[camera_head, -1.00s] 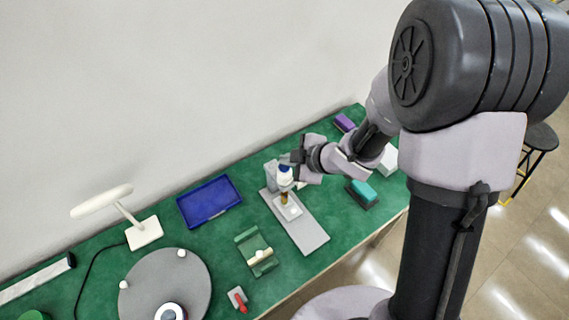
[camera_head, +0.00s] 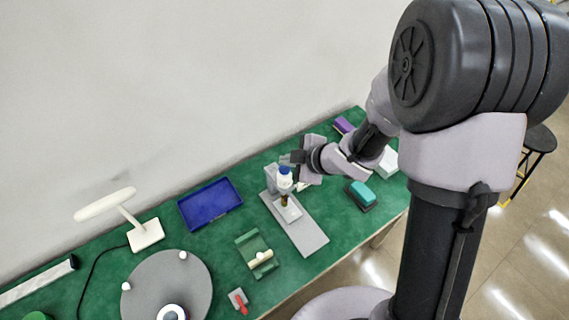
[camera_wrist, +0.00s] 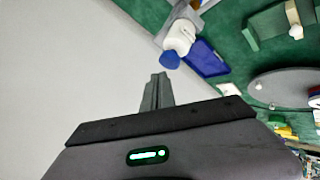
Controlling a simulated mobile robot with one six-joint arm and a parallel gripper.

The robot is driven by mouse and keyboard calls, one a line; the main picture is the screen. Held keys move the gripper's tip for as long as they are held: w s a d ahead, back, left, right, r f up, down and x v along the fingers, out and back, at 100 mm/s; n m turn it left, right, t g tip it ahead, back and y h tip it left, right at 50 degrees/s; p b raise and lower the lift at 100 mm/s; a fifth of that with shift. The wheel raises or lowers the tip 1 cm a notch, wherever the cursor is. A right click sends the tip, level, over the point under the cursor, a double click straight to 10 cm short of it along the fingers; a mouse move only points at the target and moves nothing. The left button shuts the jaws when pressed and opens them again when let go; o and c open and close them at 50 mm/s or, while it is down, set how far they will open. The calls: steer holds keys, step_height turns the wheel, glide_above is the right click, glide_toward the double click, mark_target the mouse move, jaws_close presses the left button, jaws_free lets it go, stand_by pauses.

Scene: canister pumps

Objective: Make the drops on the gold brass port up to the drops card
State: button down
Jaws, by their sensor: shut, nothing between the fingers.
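A white canister with a blue cap (camera_head: 285,174) stands in a grey holder (camera_head: 270,178) at the back end of a grey base plate (camera_head: 308,237). Below it is a small gold brass port (camera_head: 284,199) over a pale square pad (camera_head: 291,211). My gripper (camera_head: 296,158) is shut and empty, just behind and right of the blue cap. In the wrist view the shut fingers (camera_wrist: 156,90) point toward the canister's white body (camera_wrist: 180,37) and blue cap (camera_wrist: 169,60), apparently apart from them. The drops themselves are too small to tell. I cannot identify the drops card.
A blue tray (camera_head: 210,203) lies left of the base plate. A green stand (camera_head: 256,253), a red-handled piece (camera_head: 239,300) and a grey turntable (camera_head: 165,285) are nearer left. A teal block (camera_head: 361,194) and purple block (camera_head: 343,125) lie to the right.

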mark_target(287, 170)
steer(key=shift+r, duration=0.15)
step_height(287, 170, up, 5)
steer(key=p, duration=0.5)
steer(key=shift+r, duration=0.1)
stand_by(0.6)
